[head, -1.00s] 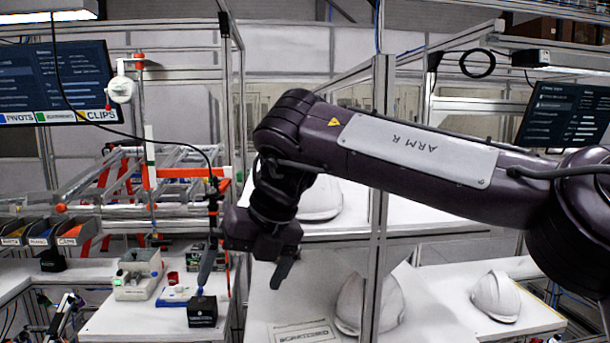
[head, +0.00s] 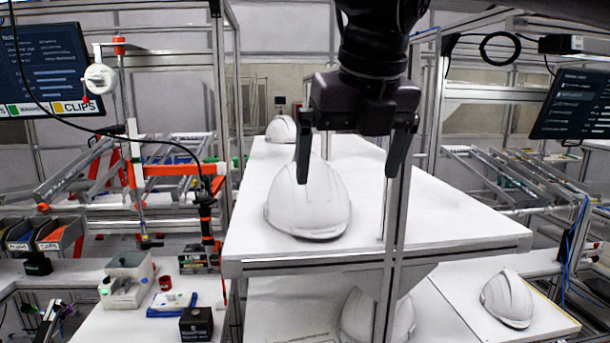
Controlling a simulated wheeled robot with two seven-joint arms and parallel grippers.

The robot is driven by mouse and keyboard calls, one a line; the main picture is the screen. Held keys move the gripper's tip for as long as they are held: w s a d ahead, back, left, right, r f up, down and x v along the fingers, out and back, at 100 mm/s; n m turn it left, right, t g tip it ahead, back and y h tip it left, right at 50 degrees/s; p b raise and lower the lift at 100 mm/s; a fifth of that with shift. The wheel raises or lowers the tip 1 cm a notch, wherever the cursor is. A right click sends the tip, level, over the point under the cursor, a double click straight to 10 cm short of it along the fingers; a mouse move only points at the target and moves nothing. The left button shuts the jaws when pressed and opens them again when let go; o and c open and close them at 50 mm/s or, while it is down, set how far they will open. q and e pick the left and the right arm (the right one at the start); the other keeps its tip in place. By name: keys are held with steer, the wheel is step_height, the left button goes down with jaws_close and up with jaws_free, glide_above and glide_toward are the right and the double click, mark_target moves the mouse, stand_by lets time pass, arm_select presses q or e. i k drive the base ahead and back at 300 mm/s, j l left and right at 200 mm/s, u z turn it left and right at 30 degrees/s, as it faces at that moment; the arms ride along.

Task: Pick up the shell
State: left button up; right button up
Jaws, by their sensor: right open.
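A white helmet shell (head: 310,205) stands on the near part of the raised white table (head: 440,222). My right gripper (head: 345,172) hangs from the top of the head view, fingers pointing down and spread apart. Its left finger overlaps the upper part of this shell in the picture, and its right finger is over bare table to the right. Nothing is between the fingers that I can see gripped. Another white shell (head: 281,130) is at the table's far end. A shell (head: 507,298) lies on the lower right surface, and one (head: 360,318) is partly hidden below the raised table. My left gripper does not show.
A metal post (head: 398,230) rises in front of the raised table, close to the right finger. Small devices and a black box (head: 196,324) stand on the lower left bench. Bins (head: 58,235) are at far left. The table right of the near shell is clear.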

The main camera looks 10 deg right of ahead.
mark_target(322, 208)
steer(key=i, duration=1.1)
